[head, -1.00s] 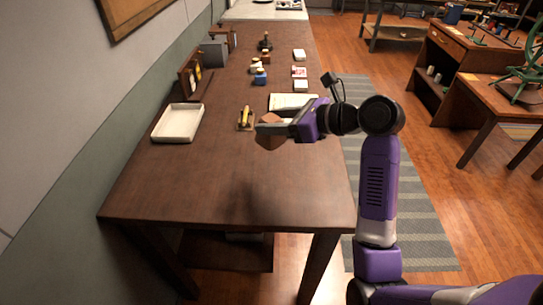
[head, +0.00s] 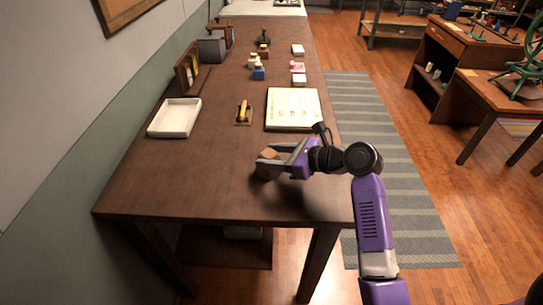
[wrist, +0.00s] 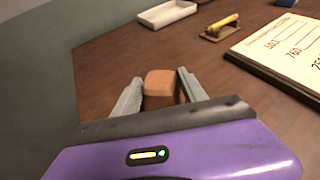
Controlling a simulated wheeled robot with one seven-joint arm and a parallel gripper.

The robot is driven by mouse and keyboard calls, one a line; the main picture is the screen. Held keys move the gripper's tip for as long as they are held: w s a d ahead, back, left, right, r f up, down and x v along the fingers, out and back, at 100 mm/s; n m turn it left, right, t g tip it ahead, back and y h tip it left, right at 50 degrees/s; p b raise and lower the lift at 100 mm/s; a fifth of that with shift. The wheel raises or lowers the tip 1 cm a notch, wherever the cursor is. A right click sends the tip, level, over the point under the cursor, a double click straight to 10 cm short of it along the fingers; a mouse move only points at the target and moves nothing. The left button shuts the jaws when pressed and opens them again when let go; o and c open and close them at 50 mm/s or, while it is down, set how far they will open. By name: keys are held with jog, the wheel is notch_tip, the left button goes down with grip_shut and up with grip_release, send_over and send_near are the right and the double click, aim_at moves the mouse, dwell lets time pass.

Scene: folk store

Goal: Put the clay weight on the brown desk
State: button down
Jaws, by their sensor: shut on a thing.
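The clay weight (wrist: 160,84) is a small orange-brown block with rounded edges. My gripper (wrist: 158,90) is shut on it, with one finger on each side. In the head view the clay weight (head: 269,153) shows at the end of my gripper (head: 266,163), over the near part of the brown desk (head: 190,185). A shadow lies on the desk below the gripper. I cannot tell for sure whether the weight touches the desk top. The desk also fills the background of the wrist view (wrist: 105,70).
A white tray (head: 174,118) lies at the desk's left side. A small stand with a yellow item (head: 243,113) and a notepad with writing (head: 293,108) lie beyond my gripper. Several small items stand farther back. The desk's near left part is clear.

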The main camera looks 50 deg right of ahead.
jog(key=c, duration=0.6)
grip_release()
jog(key=v, duration=1.2)
jog(key=shift+p, duration=0.4)
